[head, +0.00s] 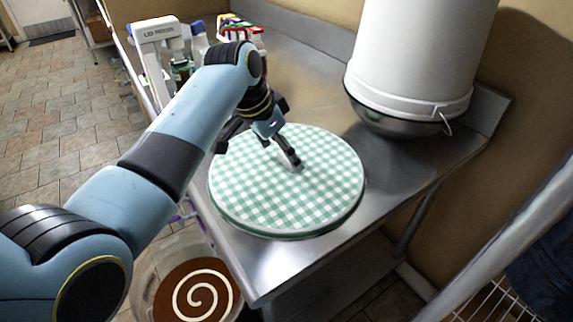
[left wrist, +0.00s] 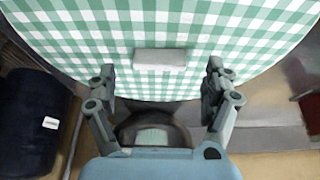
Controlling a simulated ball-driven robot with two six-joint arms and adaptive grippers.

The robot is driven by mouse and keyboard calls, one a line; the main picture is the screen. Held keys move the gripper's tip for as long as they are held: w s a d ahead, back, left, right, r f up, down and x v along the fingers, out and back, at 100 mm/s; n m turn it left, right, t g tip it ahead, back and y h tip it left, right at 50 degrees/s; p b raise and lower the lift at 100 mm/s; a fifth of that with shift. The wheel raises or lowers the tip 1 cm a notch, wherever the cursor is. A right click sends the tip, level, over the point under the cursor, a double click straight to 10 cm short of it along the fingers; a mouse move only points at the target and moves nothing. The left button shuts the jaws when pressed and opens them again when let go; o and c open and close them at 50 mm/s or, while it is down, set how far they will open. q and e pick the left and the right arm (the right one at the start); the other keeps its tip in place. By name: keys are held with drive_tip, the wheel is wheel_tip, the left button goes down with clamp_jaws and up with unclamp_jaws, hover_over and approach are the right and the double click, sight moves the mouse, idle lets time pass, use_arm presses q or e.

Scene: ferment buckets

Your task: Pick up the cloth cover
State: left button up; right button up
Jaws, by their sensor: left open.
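The cloth cover (head: 320,200) is a round, green-and-white checked disc lying flat on the steel table. In the left wrist view the cover (left wrist: 230,35) fills the upper part, with a small pale block-like tab (left wrist: 160,60) on it. My left gripper (head: 270,153) is over the cover's upper middle in the head view, its fingers apart and pointing down. In the wrist view the open fingers (left wrist: 160,75) are on either side of the tab, apart from it, with nothing between them. The exact height above the cover is unclear. My right gripper is not in view.
A white device (head: 155,35) and several small bottles are at the back left. A tub with a brown-and-cream spiral (head: 200,293) sits below the table.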

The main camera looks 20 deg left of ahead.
use_arm(q)
drive_tip(key=shift+x, duration=0.95)
drive_tip(key=c, duration=1.3)
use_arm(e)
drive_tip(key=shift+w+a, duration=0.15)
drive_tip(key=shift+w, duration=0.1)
use_arm(q)
drive_tip(key=shift+r, duration=0.2)
